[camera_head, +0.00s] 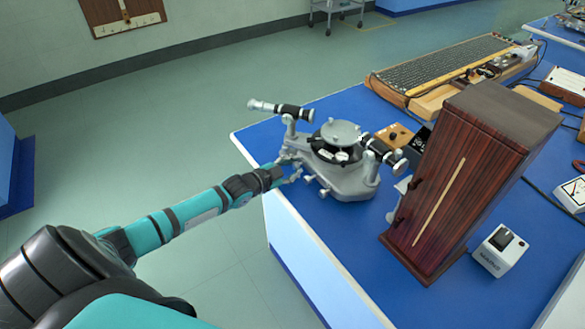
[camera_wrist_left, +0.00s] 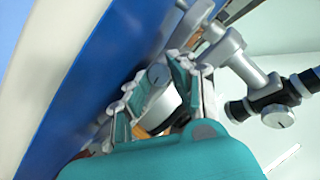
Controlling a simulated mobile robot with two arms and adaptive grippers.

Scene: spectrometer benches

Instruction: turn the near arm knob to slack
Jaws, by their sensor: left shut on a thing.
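The grey spectrometer (camera_head: 345,185) stands on the blue bench near its left corner, with a round table on top and two black-and-silver tubes. My left gripper (camera_head: 292,171) reaches in from the left at its near-left side, over the bench edge. Which way the knob is turned cannot be told. One spectrometer tube (camera_wrist_left: 278,100) shows at the right of that view. My right gripper is out of view.
A tall dark wooden box (camera_head: 475,175) stands right of the spectrometer, with a small white device (camera_head: 499,250) beside it. A long wooden-framed apparatus (camera_head: 445,70) lies behind. Open floor (camera_head: 110,150) is left of the bench (camera_head: 345,255).

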